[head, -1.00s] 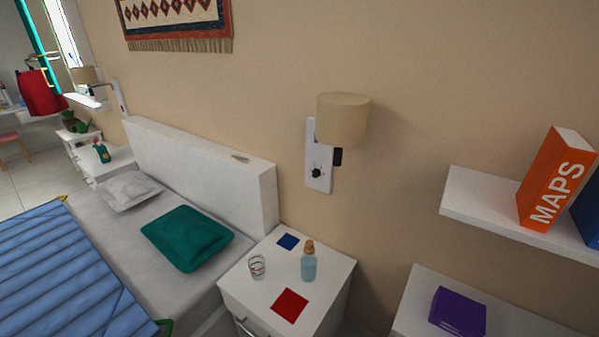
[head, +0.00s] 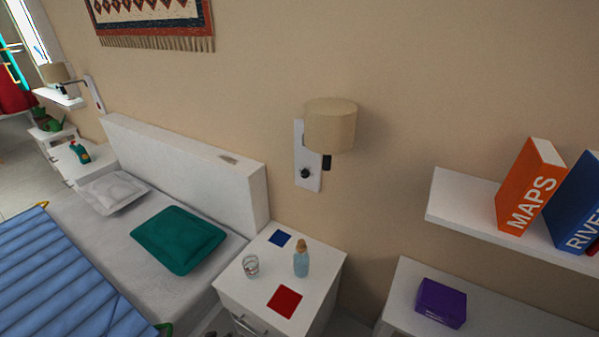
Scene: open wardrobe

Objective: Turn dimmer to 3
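A dimmer with a small black round knob (head: 305,173) sits low on a white wall plate (head: 299,150) on the beige wall. The marks around the knob are too small to read. A lamp with a beige shade (head: 330,126) is mounted at the plate, and a small black part (head: 327,162) hangs below the shade. The plate is above the nightstand, right of the headboard. Neither of my grippers shows in the head view.
A white nightstand (head: 254,296) below the lamp bears a corked bottle (head: 301,260), a glass (head: 251,267), a red square (head: 284,302) and a blue square (head: 280,239). The bed's headboard (head: 190,170) is left. A shelf (head: 465,219) with books and a cabinet (head: 405,288) with a purple box (head: 441,303) are right.

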